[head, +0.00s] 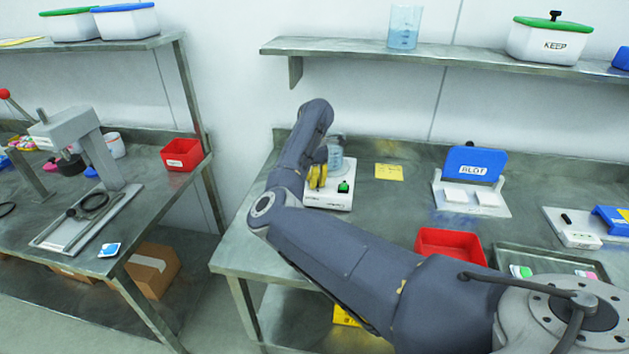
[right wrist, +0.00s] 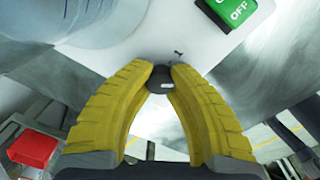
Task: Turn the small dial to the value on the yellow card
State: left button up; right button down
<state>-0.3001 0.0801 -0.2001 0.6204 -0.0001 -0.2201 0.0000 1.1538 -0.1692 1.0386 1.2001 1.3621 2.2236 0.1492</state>
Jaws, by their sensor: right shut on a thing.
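The small dial (right wrist: 161,78) is a dark knob on the white device (head: 333,197). In the right wrist view the yellow fingertips of my right gripper (right wrist: 160,72) are closed around it. A small dark mark shows on the white panel just beyond the knob. In the head view my right gripper (head: 317,177) is at the left side of the device, and the dial is hidden there. The yellow card (head: 389,172) lies flat on the bench right of the device; its writing is too small to read. My left gripper is not in view.
A green OFF switch (right wrist: 238,10) sits near the dial on the device. A beaker (head: 335,158) stands on the device behind my gripper. A blue-lidded unit (head: 473,163) and red bin (head: 450,243) are to the right. Bare bench lies between card and unit.

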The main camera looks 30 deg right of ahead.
jog(key=shift+a+m, duration=0.1)
jog(key=shift+m, duration=0.8)
jog(key=c, duration=1.1)
grip_release()
notch_tip(320, 180, up, 12)
jog(key=shift+s, duration=0.15)
jog(key=shift+a, duration=0.1)
